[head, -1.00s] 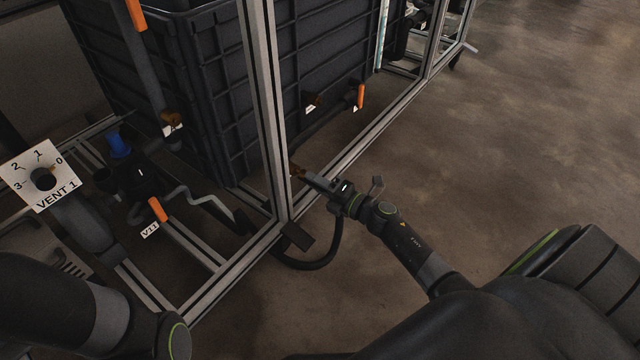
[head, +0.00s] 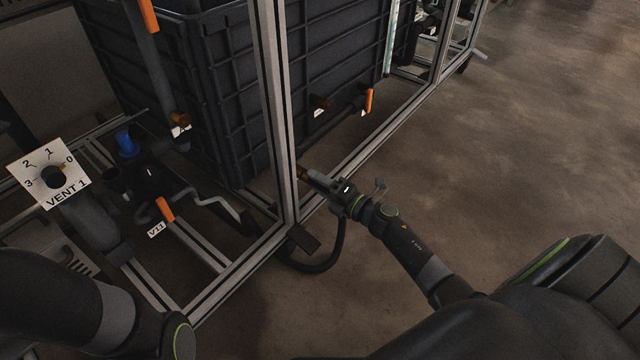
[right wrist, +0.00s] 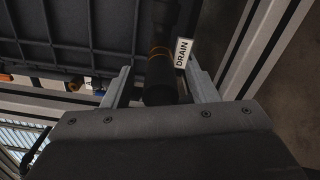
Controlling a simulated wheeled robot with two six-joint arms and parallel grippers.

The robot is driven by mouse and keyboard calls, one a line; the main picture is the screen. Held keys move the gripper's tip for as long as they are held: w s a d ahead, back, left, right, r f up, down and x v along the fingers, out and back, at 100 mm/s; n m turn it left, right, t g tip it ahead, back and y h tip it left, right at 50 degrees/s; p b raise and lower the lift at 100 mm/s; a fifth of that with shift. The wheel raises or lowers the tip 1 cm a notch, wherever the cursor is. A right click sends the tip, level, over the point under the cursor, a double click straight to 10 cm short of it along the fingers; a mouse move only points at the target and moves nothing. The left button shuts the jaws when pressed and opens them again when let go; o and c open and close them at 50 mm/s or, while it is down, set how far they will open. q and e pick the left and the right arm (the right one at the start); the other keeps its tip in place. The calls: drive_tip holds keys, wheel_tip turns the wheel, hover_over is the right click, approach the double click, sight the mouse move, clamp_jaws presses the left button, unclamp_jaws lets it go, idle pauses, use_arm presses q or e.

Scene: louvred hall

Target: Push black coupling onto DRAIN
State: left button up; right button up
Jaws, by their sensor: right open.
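The black coupling (right wrist: 160,90) lies between the two fingers of my right gripper in the right wrist view. Its far end meets a brown-orange ring at the DRAIN port (right wrist: 160,52), in line with it; how far it sits on cannot be told. The white DRAIN label (right wrist: 183,52) is just right of the port. My right gripper (head: 316,179) is open, its fingers on either side of the coupling, low beside the frame post. The brownish port end shows at its tip in the head view (head: 302,172). My left gripper is out of view.
An aluminium frame post (head: 278,110) stands left of my right gripper, before a black ribbed tank (head: 225,90). A black hose (head: 325,262) loops below the gripper. The VENT 1 plate (head: 49,173) and an orange V11 handle (head: 165,209) are left. Floor at right is clear.

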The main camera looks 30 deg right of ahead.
sight(327, 189)
drive_tip(key=shift+v, duration=3.5)
